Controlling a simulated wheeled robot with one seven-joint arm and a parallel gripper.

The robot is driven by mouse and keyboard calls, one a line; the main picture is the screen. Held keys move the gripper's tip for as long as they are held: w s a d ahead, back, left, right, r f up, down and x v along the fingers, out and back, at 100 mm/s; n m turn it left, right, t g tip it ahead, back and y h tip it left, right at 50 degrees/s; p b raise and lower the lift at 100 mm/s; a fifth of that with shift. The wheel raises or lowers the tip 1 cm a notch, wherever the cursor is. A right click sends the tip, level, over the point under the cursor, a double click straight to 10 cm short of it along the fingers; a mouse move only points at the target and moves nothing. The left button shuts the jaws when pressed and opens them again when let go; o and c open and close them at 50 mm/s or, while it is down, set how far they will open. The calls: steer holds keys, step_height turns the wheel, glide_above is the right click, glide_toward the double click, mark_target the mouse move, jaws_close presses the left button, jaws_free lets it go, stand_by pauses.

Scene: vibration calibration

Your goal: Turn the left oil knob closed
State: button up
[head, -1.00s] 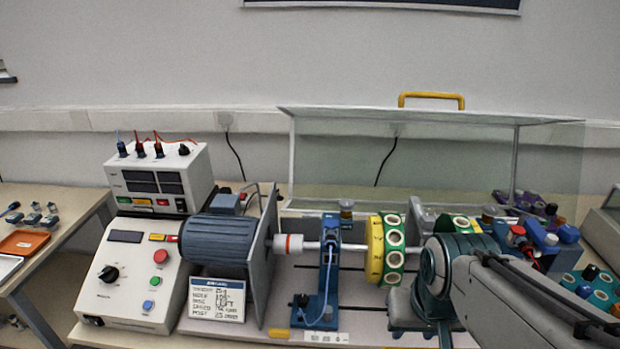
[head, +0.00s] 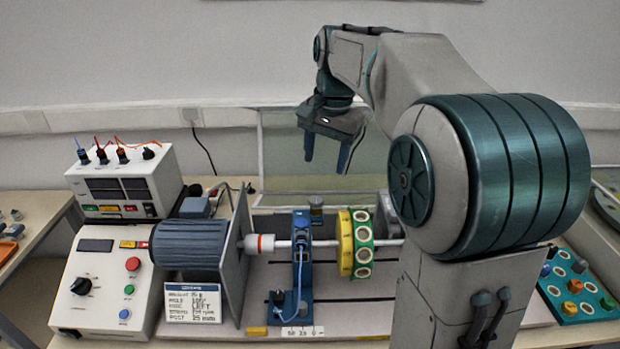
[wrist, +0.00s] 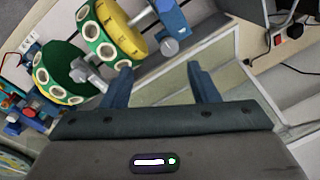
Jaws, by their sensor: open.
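A blue bearing stand (head: 301,250) holds the shaft left of the yellow-and-green disc (head: 354,244). A small grey-capped oil cup (head: 316,207) shows just behind the top of this stand; I take it as the left oil knob, but its setting is too small to read. In the wrist view a round grey knob (wrist: 169,46) sits by the blue stand, beyond the fingertips. My gripper (head: 326,155) is open and empty, pointing down, above and behind the stand and apart from it. Its two blue fingers also show in the wrist view (wrist: 158,72). My arm hides the right part of the rig.
A motor (head: 188,243) and a control box (head: 100,285) stand at left, with a power unit (head: 125,182) behind. A clear guard panel (head: 275,150) stands behind the rig. A teal tray with knobs (head: 580,290) is at right. The air around my gripper is free.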

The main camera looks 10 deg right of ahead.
mark_target(316, 199)
steer(key=shift+m, duration=0.5)
steer(key=w+f, duration=0.1)
steer(key=f, duration=0.3)
steer(key=w+f, duration=0.1)
steer(key=f, duration=0.3)
steer(key=w+f, duration=0.1)
steer(key=f, duration=0.3)
steer(key=shift+w+a, duration=0.3)
steer(key=shift+w, duration=0.05)
steer(key=c, duration=1)
